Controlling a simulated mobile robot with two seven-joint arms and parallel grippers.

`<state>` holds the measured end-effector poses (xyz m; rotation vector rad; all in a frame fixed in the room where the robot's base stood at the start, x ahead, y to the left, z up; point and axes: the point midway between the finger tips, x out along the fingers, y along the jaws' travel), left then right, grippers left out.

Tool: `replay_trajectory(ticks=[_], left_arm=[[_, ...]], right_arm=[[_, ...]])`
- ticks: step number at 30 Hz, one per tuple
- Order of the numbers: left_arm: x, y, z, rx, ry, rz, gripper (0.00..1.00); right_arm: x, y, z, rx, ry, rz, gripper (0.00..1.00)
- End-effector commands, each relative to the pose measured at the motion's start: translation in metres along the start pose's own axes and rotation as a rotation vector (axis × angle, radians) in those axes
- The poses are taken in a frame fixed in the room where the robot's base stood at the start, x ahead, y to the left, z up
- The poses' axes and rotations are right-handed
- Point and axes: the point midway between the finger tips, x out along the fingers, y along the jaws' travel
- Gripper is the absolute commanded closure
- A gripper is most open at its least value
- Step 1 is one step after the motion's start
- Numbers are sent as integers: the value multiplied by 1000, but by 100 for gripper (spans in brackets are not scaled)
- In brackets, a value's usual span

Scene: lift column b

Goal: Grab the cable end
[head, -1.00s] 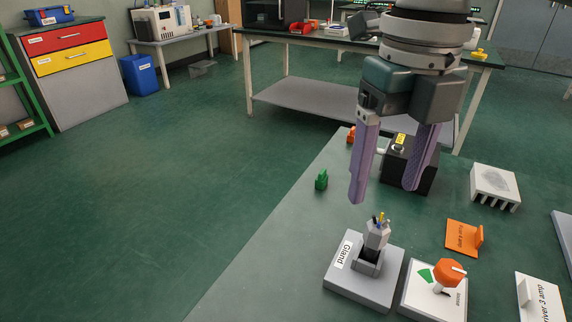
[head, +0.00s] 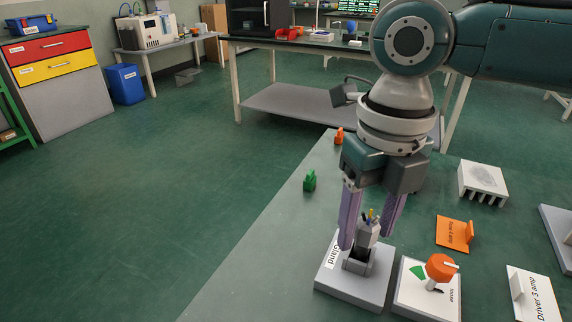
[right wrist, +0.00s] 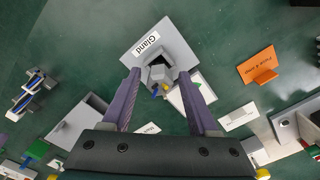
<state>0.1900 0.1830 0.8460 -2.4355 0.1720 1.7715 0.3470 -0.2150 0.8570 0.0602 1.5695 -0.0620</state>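The cable end (head: 368,228) is a grey faceted piece with yellow, blue and dark wire tips, standing in the holder of the grey block labelled Gland (head: 350,286). In the right wrist view the cable end (right wrist: 158,77) lies between the two purple fingers. My right gripper (head: 366,238) points down with one finger on each side of it. It is open, with small gaps seen beside the cable end, and is not clamped on it. The lower part of the cable end is hidden in the holder. My left gripper is not in view.
A white plate with an orange rotary knob (head: 440,268) stands close to the right of the Gland block. An orange fuse label stand (head: 453,232), a white finned block (head: 482,182) and a driver label stand (head: 540,292) are farther right. The bench left of the gripper is mostly clear.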

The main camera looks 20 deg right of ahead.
Motion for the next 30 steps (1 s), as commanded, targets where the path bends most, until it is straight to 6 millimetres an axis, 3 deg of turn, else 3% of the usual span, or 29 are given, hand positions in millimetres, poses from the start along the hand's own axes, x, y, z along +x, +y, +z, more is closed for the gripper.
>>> replay_trajectory(ticks=[2, 15, 30], left_arm=[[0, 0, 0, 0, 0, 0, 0], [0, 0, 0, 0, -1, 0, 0], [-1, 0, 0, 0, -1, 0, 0]], right_arm=[[0, 0, 0, 0, 0, 0, 50], [0, 0, 0, 0, 0, 0, 100], [-5, 0, 1, 0, -1, 1, 100]])
